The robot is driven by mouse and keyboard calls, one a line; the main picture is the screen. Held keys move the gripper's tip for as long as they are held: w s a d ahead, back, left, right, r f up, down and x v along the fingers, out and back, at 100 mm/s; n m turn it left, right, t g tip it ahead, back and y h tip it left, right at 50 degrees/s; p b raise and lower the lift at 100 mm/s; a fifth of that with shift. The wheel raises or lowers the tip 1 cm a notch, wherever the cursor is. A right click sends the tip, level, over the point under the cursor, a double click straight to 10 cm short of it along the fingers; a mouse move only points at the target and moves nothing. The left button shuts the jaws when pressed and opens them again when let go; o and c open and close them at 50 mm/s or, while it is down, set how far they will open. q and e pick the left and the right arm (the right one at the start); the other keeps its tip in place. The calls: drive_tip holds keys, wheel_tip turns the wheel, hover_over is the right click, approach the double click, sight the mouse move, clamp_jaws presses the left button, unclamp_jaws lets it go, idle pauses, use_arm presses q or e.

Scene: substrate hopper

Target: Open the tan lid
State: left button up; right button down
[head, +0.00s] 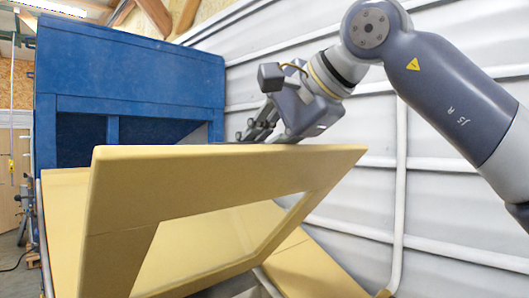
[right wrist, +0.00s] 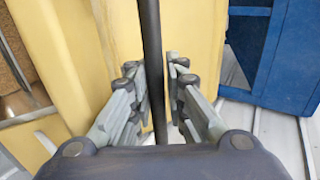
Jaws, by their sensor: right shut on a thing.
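The tan lid (head: 220,175) is raised and tilted in the head view, its thick front edge facing me. Its tan surface (right wrist: 95,60) also fills the left of the right wrist view. A dark bar handle (right wrist: 151,50) runs along the lid there. My right gripper (head: 258,132) is at the lid's upper edge, on the far side. In the right wrist view its fingers (right wrist: 157,85) stand on both sides of the bar and are shut on it. The lid's edge partly hides the fingertips in the head view. My left gripper is not in view.
A blue housing (head: 130,70) with dark openings stands behind the lid at left. A white ribbed wall (head: 300,30) with pipes runs along the right, close to my right arm. Tan hopper panels (head: 310,272) show below the lid.

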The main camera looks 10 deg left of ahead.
drive_tip(key=shift+w+a+r, duration=0.1)
drive_tip(key=shift+w+r, duration=0.05)
drive_tip(key=shift+r, duration=0.3)
drive_tip(key=shift+w+a+r, duration=0.1)
drive_tip(key=shift+w+r, duration=0.05)
drive_tip(key=shift+r, duration=0.25)
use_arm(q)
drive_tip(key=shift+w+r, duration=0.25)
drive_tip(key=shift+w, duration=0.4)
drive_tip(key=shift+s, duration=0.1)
use_arm(e)
drive_tip(key=c, duration=1.6)
unclamp_jaws()
drive_tip(key=shift+a+f, duration=0.15)
drive_tip(key=shift+c, duration=0.2)
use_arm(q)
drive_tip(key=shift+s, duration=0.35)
use_arm(e)
drive_tip(key=shift+f, duration=0.1)
drive_tip(key=shift+s+d, duration=0.1)
drive_tip(key=shift+d, duration=0.15)
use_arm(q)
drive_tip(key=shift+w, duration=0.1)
use_arm(e)
drive_tip(key=v, duration=1.2)
drive_tip(key=shift+a, duration=0.1)
